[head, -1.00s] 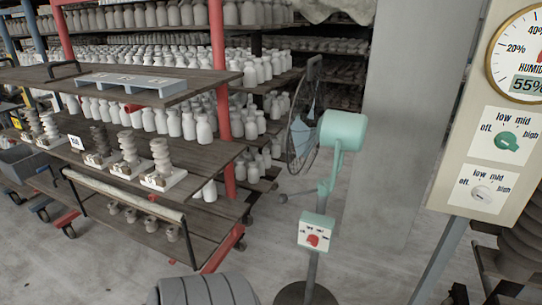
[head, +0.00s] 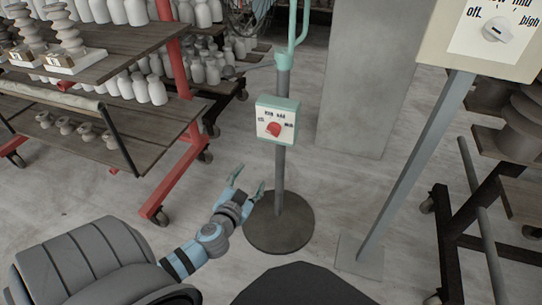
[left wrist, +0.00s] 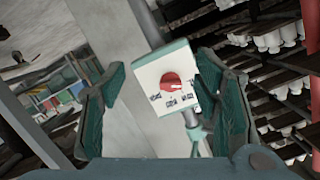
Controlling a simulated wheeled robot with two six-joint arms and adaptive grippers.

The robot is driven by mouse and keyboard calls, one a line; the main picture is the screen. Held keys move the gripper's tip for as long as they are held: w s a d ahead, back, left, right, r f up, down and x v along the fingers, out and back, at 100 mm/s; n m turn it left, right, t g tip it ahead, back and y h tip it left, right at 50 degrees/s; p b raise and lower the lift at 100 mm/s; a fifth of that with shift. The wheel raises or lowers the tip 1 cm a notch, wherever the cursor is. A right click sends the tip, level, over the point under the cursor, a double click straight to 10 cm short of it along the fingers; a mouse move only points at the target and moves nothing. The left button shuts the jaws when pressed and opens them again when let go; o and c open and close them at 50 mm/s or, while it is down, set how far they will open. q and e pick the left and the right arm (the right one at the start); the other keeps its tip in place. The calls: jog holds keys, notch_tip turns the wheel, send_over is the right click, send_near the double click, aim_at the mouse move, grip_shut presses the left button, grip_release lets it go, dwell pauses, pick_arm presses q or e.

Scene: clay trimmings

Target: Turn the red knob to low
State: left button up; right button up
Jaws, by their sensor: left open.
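The red knob (head: 273,129) sits on the pale face of a green control box (head: 291,107) on the fan's grey pole. The labels off, low, mid and high are around it; which one it points at is too small to tell. My left gripper (head: 248,180) is open and empty, below and to the left of the box, with its fingers reaching up toward it. In the left wrist view the red knob (left wrist: 171,82) shows upside down between the two open green fingers, apart from both. My right gripper is not in view.
A wheeled rack with red posts (head: 180,150) and pottery is at left. The fan's round dark base (head: 278,228) stands on open floor.

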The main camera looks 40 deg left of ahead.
aim_at(272, 132)
pick_arm(q)
notch_tip(272, 132, up, 6)
jog(key=w+t, duration=0.2)
jog(key=t, duration=0.1)
jog(key=x, duration=0.4)
jog(key=b+x, duration=0.1)
jog(key=x, duration=0.7)
jog(key=shift+w+d+f+b, duration=0.1)
jog(key=shift+w+d+b, duration=0.05)
jog(key=shift+d+b, duration=0.2)
jog(key=shift+w+a, duration=0.15)
jog(key=shift+w, duration=0.25)
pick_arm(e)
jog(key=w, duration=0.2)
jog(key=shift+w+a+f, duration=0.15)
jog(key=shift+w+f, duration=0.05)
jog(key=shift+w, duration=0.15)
pick_arm(q)
jog(key=c, duration=1.1)
